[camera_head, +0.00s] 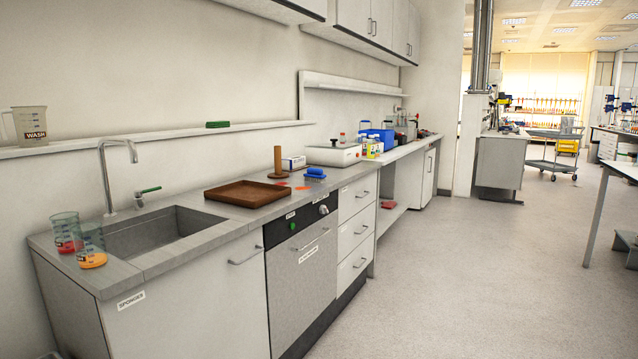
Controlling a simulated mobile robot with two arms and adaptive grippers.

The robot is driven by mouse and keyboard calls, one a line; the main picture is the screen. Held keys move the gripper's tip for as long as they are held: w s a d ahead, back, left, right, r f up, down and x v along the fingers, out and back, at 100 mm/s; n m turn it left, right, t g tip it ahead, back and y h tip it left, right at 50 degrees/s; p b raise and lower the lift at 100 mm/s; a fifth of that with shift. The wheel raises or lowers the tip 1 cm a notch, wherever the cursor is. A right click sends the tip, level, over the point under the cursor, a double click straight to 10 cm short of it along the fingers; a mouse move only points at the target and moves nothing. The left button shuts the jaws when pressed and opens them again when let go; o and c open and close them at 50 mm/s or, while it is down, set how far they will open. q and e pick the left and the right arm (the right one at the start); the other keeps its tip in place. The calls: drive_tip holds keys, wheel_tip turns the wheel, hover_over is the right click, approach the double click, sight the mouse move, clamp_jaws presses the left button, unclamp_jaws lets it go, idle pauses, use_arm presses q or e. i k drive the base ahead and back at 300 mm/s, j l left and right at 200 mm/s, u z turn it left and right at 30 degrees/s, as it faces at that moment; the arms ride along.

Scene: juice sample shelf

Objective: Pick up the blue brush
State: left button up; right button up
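A blue brush (315,174) lies on the grey counter (240,217), near its front edge, to the right of a brown wooden tray. It has a blue top, with darker blue bristles underneath. It appears to stand free on the counter, and nothing covers it. Neither my left nor my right gripper shows in the head view.
Near the brush are the brown tray (247,193), a wooden upright holder (278,162), a small box (294,163) and a white device (334,153). Beakers (91,245) stand left of the sink (160,233). The floor (460,270) before the counter is clear.

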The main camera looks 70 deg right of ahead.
sight(314, 174)
drive_tip(key=z, duration=2.35)
